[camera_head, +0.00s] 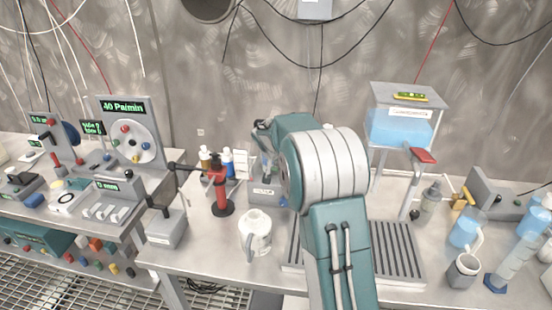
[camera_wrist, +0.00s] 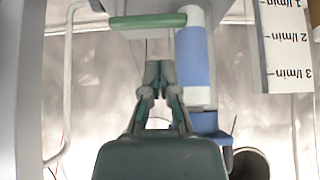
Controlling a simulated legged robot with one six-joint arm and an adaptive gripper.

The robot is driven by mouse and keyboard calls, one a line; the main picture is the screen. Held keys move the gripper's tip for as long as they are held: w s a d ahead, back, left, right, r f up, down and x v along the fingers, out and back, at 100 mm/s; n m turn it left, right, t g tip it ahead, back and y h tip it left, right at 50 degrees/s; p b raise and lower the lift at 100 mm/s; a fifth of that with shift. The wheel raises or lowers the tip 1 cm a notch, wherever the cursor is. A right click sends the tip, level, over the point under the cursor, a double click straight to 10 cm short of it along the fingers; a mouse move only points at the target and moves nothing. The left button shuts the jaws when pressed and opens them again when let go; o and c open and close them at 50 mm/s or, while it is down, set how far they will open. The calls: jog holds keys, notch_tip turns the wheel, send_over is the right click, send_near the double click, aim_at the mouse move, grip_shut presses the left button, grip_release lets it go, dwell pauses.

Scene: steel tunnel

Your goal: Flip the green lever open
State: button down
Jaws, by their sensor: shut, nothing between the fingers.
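The green lever (camera_wrist: 148,21) lies level across the upper part of the wrist view. Its right end meets an upright white and blue cylinder (camera_wrist: 194,65). My gripper (camera_wrist: 159,70) is shut and empty, with its fingertips just below the lever in the picture and left of the cylinder. I cannot tell whether they touch the lever. In the camera_head view my arm covers much of the middle, and I cannot make out the lever there.
A scale marked in l/min (camera_wrist: 284,45) stands right of the cylinder. A bent grey tube (camera_wrist: 68,80) runs down on the left. On the bench are a white jug (camera_head: 255,236), a red stand (camera_head: 221,195), a slatted tray (camera_head: 395,262) and a raised blue tank (camera_head: 398,128).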

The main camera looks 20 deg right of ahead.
jog(key=x, duration=0.7)
jog(key=shift+s+a, duration=0.1)
jog(key=shift+a, duration=0.05)
dwell(0.6)
